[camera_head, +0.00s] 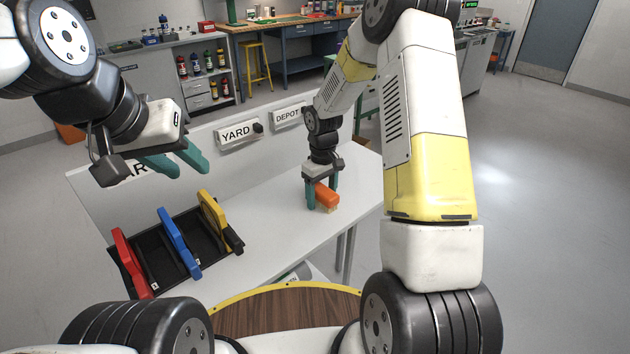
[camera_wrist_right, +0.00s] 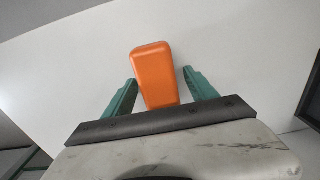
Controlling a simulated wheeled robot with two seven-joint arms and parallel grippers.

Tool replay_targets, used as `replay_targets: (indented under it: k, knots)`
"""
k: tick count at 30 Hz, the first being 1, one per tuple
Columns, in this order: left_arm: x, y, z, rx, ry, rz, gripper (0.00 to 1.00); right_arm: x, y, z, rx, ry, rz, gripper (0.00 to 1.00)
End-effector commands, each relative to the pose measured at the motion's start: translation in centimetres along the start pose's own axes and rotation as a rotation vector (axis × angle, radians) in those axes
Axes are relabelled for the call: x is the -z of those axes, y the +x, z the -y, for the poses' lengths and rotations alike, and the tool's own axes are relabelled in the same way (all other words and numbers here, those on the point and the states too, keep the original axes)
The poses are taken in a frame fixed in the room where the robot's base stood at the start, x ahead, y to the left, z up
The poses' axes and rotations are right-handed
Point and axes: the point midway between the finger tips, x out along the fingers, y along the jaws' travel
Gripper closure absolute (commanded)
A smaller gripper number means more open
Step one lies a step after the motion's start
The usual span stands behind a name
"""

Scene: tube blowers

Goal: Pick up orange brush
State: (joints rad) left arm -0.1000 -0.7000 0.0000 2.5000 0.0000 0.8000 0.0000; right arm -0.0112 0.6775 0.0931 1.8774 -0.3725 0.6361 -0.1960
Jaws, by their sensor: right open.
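The orange brush (camera_head: 327,195) lies on the white table with its pale bristles down. It also shows in the right wrist view (camera_wrist_right: 155,72). My right gripper (camera_head: 321,195) is lowered over it from above, with its teal fingers on either side of the brush. In the right wrist view the open fingers (camera_wrist_right: 160,92) flank the brush's near part, with a gap visible at least on the right side. My left gripper (camera_head: 178,161) is in the air at the left, away from the brush. Its two teal fingers are apart and nothing is between them.
A black rack (camera_head: 158,262) with red, blue and yellow pieces stands at the table's left. A low wall with YARD (camera_head: 237,134) and DEPOT (camera_head: 288,117) signs runs along the back. The white table (camera_head: 268,207) is bare between rack and brush.

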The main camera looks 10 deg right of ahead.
Motion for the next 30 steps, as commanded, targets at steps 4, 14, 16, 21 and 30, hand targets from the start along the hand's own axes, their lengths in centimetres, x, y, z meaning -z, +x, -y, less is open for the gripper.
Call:
replay_targets:
  k: [4,14,16,21,30]
  knots:
    - [0.0,0.0,0.0,0.000,0.000,0.000,0.64,0.0,0.0,0.0,0.000,0.000,0.000,0.36]
    - [0.0,0.0,0.0,0.000,0.000,0.000,0.64,0.0,-0.1,0.0,0.000,0.001,0.000,1.00]
    - [0.0,0.0,0.0,0.000,0.000,0.000,0.64,0.0,-0.1,0.0,0.000,0.001,0.000,1.00]
    - [0.0,0.0,0.0,0.000,0.000,0.000,0.64,0.0,-0.1,0.0,0.000,0.001,-0.001,1.00]
    - [0.0,0.0,0.0,0.000,0.000,0.000,0.64,0.1,-2.3,-0.1,-0.002,0.002,-0.003,1.00]
